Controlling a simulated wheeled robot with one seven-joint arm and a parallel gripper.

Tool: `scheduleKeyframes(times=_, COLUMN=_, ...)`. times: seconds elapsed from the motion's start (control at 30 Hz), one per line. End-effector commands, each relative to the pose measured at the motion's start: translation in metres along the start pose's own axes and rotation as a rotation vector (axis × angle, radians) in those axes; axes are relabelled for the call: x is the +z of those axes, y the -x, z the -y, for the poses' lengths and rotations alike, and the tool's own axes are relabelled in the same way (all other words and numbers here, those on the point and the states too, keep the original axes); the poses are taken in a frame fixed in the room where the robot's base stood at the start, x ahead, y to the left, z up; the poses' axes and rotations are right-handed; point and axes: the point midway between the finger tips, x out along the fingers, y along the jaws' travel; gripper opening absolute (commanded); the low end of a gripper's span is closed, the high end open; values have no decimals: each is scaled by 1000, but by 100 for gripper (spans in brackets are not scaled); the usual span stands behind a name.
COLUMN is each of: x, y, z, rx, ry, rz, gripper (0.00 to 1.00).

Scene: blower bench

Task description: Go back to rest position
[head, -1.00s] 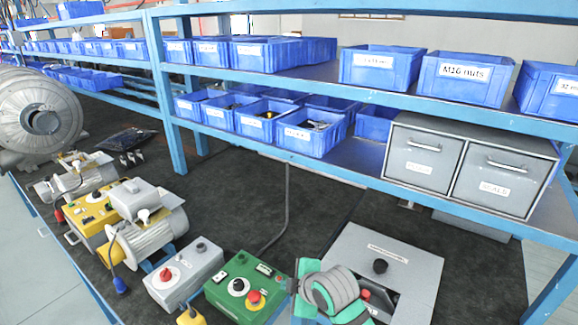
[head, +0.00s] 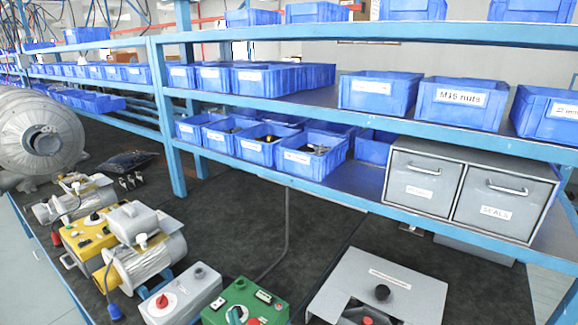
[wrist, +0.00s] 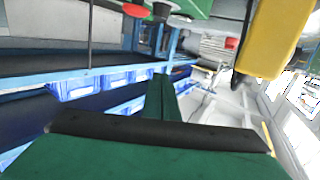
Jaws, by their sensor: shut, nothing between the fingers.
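My gripper (wrist: 163,115) shows in the wrist view as green fingers with a dark pad edge. It is shut with nothing held. In the head view the gripper is not clearly visible. A small teal patch over the green control box (head: 262,296) at the bottom edge may be part of it, but I cannot tell. The wrist view is tilted, with blue bins (wrist: 75,88) beyond the fingers and a yellow object (wrist: 272,40) close at upper right.
The bench holds a grey box (head: 395,276) with a black knob, a light grey switch box (head: 190,292) and a motor (head: 150,262). A blue shelf (head: 345,188) with blue bins and grey drawers (head: 503,197) stands behind. The dark mat (head: 330,235) is bare mid-bench.

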Motion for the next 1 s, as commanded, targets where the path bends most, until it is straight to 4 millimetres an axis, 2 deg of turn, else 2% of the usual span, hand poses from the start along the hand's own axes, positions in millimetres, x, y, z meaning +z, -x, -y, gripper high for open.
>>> scheduleKeyframes(times=0.03, x=10, y=10, z=6, rx=25, ry=-43, rz=2, gripper=0)
scheduleKeyframes(times=0.17, x=34, y=36, z=10, rx=99, ry=-134, rz=4, gripper=0)
scheduleKeyframes(times=0.37, x=72, y=88, z=17, rx=208, ry=-234, rz=24, gripper=0)
scheduleKeyframes(times=0.6, x=115, y=164, z=24, rx=321, ry=-288, rz=67, gripper=0)
scheduleKeyframes(times=0.8, x=138, y=235, z=28, rx=387, ry=-280, rz=106, gripper=0)
scheduleKeyframes(times=1.0, x=146, y=306, z=28, rx=415, ry=-228, rz=142, gripper=0)
